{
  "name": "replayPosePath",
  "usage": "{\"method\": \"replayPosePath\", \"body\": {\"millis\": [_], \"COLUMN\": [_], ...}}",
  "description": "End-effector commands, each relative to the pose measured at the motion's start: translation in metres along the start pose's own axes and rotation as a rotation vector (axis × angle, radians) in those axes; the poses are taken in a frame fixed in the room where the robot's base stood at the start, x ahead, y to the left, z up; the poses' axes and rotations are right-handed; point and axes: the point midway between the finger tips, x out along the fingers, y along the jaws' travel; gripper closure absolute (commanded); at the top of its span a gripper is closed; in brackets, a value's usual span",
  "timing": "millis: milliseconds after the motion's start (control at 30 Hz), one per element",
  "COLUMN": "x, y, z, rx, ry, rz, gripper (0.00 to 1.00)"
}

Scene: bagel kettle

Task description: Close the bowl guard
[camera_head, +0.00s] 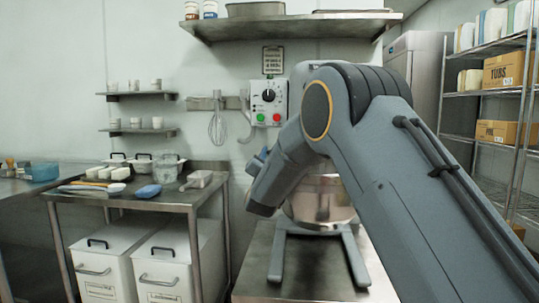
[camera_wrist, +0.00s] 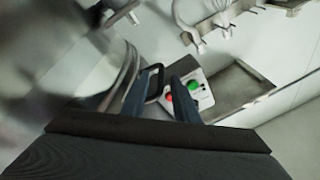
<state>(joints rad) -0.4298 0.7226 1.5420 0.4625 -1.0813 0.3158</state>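The mixer's steel bowl (camera_head: 322,203) sits on a forked base on a steel table, partly behind my arm. The bowl guard is hidden by my arm in the head view. In the wrist view, curved wires that look like the guard (camera_wrist: 125,72) stand left of my gripper (camera_wrist: 164,72). A black loop handle (camera_wrist: 155,82) shows between its two fingers, near the left one. The fingers stand apart; I cannot tell whether they touch the handle. A blurred pale metal shape fills the wrist view's left side.
A control box (camera_head: 268,101) with a dial and red and green buttons is on the wall behind. A whisk (camera_head: 217,124) hangs left of it. A steel side table (camera_head: 120,197) with containers stands at left, a wire rack (camera_head: 487,91) at right.

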Motion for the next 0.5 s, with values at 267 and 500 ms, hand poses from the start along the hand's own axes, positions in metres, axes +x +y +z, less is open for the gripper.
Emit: {"method": "replayPosePath", "body": {"millis": [267,500], "x": [0.018,0.019], "y": [0.0,0.0], "z": [0.0,0.0], "rx": [-0.001,-0.001], "ry": [0.0,-0.001], "rz": [-0.001,0.0], "gripper": [0.73,0.76]}}
